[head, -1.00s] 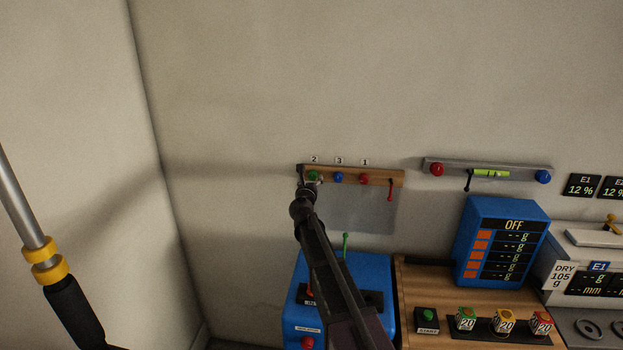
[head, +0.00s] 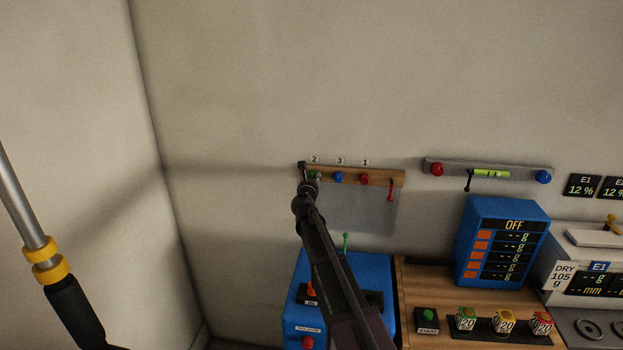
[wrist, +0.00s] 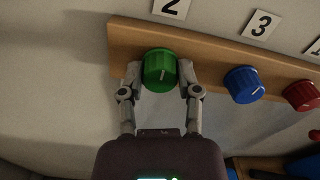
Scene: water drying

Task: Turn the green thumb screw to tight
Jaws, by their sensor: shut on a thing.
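The green thumb screw (wrist: 159,70) sits on a wooden rail on the wall, under the label 2. In the wrist view it is a ribbed green knob with a white line on its face. My gripper (wrist: 160,76) has one finger on each side of it and is shut on it. In the head view, my gripper (head: 309,182) covers most of the green thumb screw (head: 315,175) at the rail's left end.
The wooden rail (head: 352,177) also bears a blue knob (wrist: 243,84) under label 3 and a red knob (wrist: 302,95) under label 1. A red-handled lever (head: 390,190) hangs at its right end. A blue machine (head: 373,262) stands below.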

